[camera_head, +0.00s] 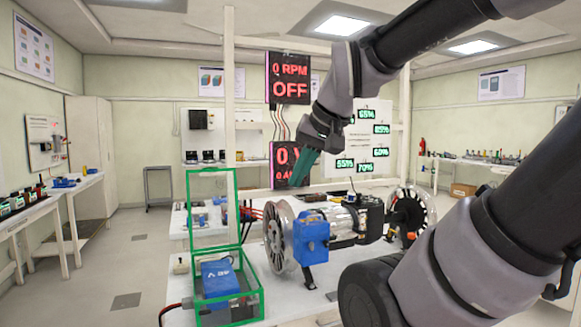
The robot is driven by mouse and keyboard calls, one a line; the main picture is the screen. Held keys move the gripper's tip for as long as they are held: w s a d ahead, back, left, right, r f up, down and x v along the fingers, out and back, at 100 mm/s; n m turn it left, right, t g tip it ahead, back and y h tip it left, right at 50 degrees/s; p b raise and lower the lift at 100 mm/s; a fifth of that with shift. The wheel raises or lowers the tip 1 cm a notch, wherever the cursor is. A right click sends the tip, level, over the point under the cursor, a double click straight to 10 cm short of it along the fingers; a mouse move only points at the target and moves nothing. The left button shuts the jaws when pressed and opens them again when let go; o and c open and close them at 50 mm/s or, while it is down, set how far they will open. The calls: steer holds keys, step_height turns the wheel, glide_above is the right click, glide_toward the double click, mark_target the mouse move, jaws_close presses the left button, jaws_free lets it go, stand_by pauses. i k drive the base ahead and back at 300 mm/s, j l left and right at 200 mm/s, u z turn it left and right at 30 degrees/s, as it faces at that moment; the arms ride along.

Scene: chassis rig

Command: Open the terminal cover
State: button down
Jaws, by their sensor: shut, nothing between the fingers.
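No part is clearly recognisable as the terminal cover. Wires and a dark connection area (310,198) lie at the left end of the silver motor (347,216), too small to make out. My gripper (298,180) points down with its teal fingers shut and empty. In the picture it is above the motor's left end, in front of the lower red display, and appears apart from the rig. A green-edged clear box (262,306) at the front left holds a blue battery (220,278). Its clear lid (213,212) stands upright, open.
Pale frame posts (229,90) rise behind. Red displays (290,78) hang above. My arm covers the right side.

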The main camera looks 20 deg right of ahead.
mark_target(313, 225)
steer(key=i+l, duration=0.1)
steer(key=l, duration=0.25)
steer(key=i+l, duration=0.1)
steer(key=l, duration=0.25)
steer(key=i+l, duration=0.1)
steer(key=l, duration=0.2)
steer(key=i+l, duration=0.1)
steer(key=l, duration=0.25)
